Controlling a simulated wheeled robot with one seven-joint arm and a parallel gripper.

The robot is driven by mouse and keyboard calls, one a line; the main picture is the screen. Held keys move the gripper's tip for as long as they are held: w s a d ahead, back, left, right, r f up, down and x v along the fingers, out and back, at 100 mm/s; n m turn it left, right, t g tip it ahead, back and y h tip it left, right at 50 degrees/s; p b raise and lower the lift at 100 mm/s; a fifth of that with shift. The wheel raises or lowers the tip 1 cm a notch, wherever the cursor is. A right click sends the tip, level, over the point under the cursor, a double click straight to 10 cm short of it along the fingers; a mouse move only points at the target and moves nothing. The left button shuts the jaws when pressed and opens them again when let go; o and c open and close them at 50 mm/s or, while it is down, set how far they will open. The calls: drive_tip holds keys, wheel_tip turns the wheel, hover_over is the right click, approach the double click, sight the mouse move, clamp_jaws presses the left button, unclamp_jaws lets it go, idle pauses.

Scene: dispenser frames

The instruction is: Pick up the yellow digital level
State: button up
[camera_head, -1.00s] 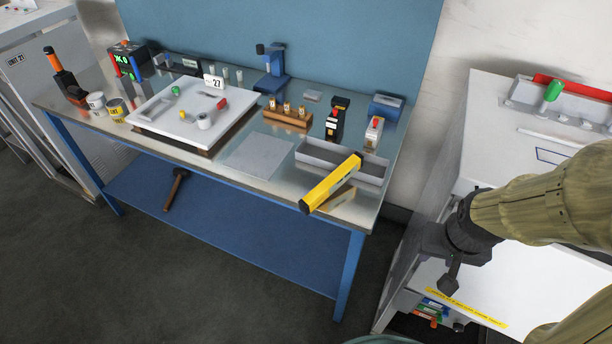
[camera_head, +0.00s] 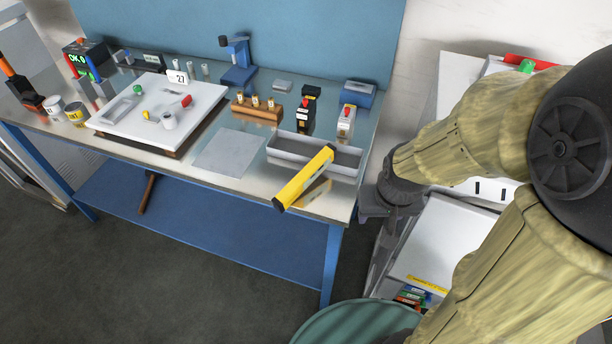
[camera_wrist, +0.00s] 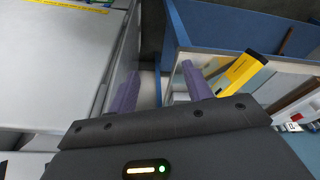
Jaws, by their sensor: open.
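The yellow digital level (camera_head: 306,177) is a long yellow bar with a black end. It lies tilted, its far end over the grey tray (camera_head: 285,157) and its near end out at the front edge of the metal-topped workbench (camera_head: 210,174). It also shows in the wrist view (camera_wrist: 240,70), right of my fingers. My gripper (camera_head: 374,208) is off the bench's right end, right of the level and apart from it. In the wrist view my gripper's two fingers (camera_wrist: 160,90) are spread with nothing between them.
A white cabinet (camera_head: 440,235) stands right of the bench, with a gap between. A green round bin (camera_head: 340,325) is on the floor in front. Behind the tray stand small boxes (camera_head: 307,115) and a blue box (camera_head: 358,94). A white board (camera_head: 140,115) lies further left.

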drive_tip(key=w+a+m+t+p, duration=0.1)
drive_tip(key=w+a+t, duration=0.1)
drive_tip(key=w+a, duration=0.3)
drive_tip(key=w+a+m+t+p, duration=0.1)
drive_tip(key=w+a+m+t, duration=0.1)
drive_tip(key=w+a, duration=0.3)
drive_tip(key=w+a+f+m+t+p, duration=0.1)
drive_tip(key=w+a+m+p, duration=0.1)
drive_tip(key=w+a, duration=0.3)
drive_tip(key=shift+w+a+t+h, duration=0.2)
drive_tip(key=shift+a, duration=0.9)
drive_tip(key=shift+w+a+t+h, duration=0.15)
drive_tip(key=shift+a+t+h, duration=0.05)
drive_tip(key=shift+a, duration=0.85)
drive_tip(key=s+a+f+m+t+h+p, duration=0.1)
drive_tip(key=s+a+m+t+h+p, duration=0.1)
drive_tip(key=s+a+h, duration=0.4)
drive_tip(key=shift+s+f+m+h+p, duration=0.25)
drive_tip(key=shift+s+m+h+p, duration=0.2)
drive_tip(key=shift+s+m+h, duration=0.6)
drive_tip(key=p, duration=0.4)
approach(306, 171)
drive_tip(key=x, duration=0.4)
drive_tip(key=shift+w+d, duration=0.15)
drive_tip(key=shift+w+d+f+b, duration=0.1)
drive_tip(key=shift+f+b, duration=0.05)
drive_tip(key=shift+b, duration=0.15)
